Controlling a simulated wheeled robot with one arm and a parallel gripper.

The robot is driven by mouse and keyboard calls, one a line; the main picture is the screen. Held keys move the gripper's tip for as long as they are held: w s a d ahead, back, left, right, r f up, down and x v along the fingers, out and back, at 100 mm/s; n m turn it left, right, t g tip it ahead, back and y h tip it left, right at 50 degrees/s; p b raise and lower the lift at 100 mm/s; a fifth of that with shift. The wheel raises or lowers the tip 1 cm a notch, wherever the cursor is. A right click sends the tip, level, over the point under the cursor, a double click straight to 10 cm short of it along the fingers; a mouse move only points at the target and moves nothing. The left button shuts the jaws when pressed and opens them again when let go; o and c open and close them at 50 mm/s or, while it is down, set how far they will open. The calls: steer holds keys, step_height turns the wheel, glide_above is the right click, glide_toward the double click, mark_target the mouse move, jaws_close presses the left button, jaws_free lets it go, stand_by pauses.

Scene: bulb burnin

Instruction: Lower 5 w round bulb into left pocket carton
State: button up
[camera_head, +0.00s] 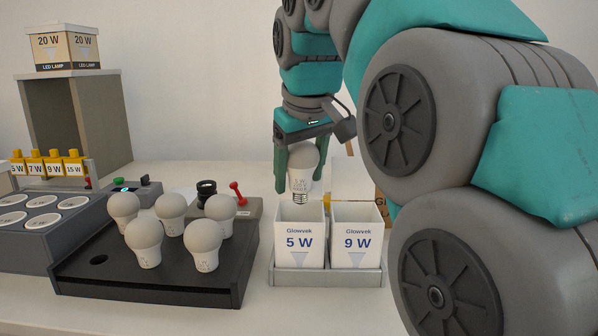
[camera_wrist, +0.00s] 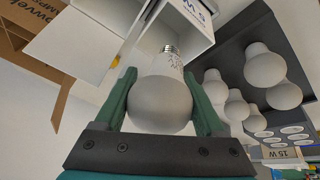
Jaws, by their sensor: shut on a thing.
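My gripper (camera_head: 297,172) is shut on a round white bulb (camera_head: 302,170), its green fingers on either side of the globe. The bulb hangs upright with its screw base down, just above the open top of the left carton (camera_head: 299,243), a white box marked Glowvek 5 W. The right carton (camera_head: 356,243), marked 9 W, stands beside it. Both sit in a grey tray (camera_head: 326,278). In the wrist view, the bulb (camera_wrist: 160,102) lies between the fingers with its base pointing at a carton opening. Whether the base tip is inside the rim is hard to tell.
A dark rack (camera_head: 150,288) with several white bulbs stands left of the cartons. A grey test unit (camera_head: 35,230) with round sockets and yellow tags is at the far left. A 20 W box (camera_head: 64,47) sits on a grey cabinet. A cardboard box (camera_wrist: 30,45) is near the cartons.

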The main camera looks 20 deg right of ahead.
mark_target(304, 149)
steer(key=shift+f, duration=0.1)
steer(key=shift+f+b, duration=0.8)
steer(key=shift+f, duration=0.5)
steer(key=o, duration=1.5)
steer(key=shift+c, duration=0.2)
steer(key=shift+r, duration=0.2)
steer(key=shift+v, duration=1.85)
steer(key=shift+p+v, duration=1.15)
steer(key=shift+v, duration=0.85)
steer(key=shift+f, duration=0.1)
